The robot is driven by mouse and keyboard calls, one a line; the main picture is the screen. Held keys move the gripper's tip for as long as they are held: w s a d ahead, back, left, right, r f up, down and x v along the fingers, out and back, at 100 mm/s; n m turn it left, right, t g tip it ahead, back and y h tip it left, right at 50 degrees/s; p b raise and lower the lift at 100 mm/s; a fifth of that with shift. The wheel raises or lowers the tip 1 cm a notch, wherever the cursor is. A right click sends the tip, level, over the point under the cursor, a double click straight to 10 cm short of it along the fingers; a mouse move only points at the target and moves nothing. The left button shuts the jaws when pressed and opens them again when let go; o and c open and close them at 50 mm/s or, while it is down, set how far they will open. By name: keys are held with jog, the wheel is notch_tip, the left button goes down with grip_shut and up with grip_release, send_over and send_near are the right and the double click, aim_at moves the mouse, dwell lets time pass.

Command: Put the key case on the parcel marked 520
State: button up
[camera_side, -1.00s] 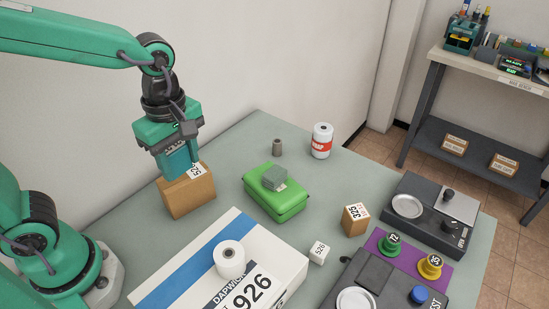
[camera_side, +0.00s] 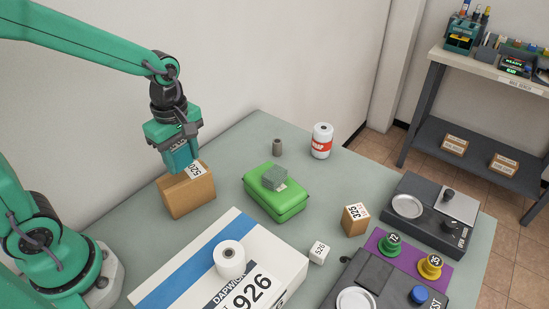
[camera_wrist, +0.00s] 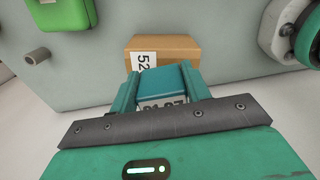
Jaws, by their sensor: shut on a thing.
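The key case is a teal block (camera_wrist: 166,82) with a pale printed label, held between the two fingers of my gripper (camera_wrist: 160,92) in the wrist view. The parcel marked 520 is a brown box (camera_side: 190,196) with a white label on top; it also shows just beyond the case in the wrist view (camera_wrist: 180,48). In the side view my gripper (camera_side: 181,160) is shut and stands over the parcel's top, toward its back left. The fingers largely hide the case there. I cannot tell whether the case touches the parcel.
A green case (camera_side: 275,200) with a grey-green block (camera_side: 275,177) on it stands right of the parcel. A large white parcel marked 926 (camera_side: 190,270) lies in front. A small brown box marked 325 (camera_side: 354,222) and a white cube (camera_side: 318,253) stand further right.

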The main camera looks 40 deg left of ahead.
aim_at(185, 168)
jog(key=shift+f, duration=1.55)
jog(key=shift+f, duration=0.15)
jog(key=o, duration=1)
jog(key=shift+o, duration=0.2)
notch_tip(185, 168, up, 12)
jog(key=shift+r, duration=0.2)
